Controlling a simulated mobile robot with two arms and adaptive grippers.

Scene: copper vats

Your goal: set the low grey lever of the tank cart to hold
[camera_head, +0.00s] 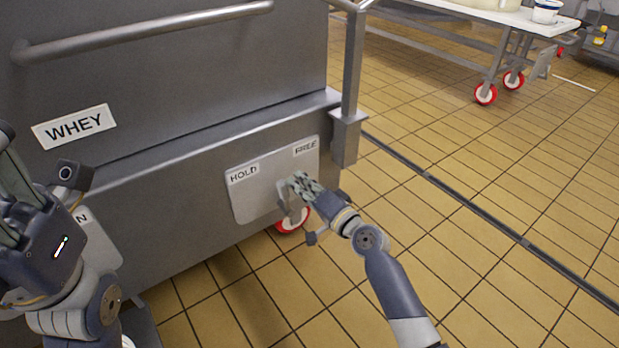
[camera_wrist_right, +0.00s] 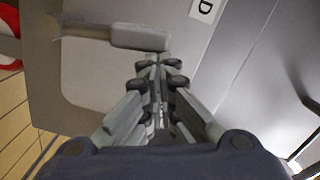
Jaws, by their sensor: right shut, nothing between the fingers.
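The tank cart (camera_head: 200,80) is a large grey metal body with a WHEY label. Low on its side is a light plate (camera_head: 254,205) marked HOLD at left and FREE at right. The low grey lever (camera_head: 284,190) is in front of the plate, partly hidden by my right gripper (camera_head: 298,183). In the right wrist view, the lever's blocky handle (camera_wrist_right: 140,37) lies just beyond the shut, empty fingertips (camera_wrist_right: 160,62); I cannot tell whether they touch. My left gripper (camera_head: 15,185) is at the left edge, partly cut off; its fingers' opening is unclear.
A red-rimmed wheel (camera_head: 292,220) sits under the cart below the plate. A second plate (camera_head: 100,245) is partly hidden by my left arm. A rail (camera_head: 150,32) crosses the cart. The tiled floor at right is open up to a wheeled table (camera_head: 500,15).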

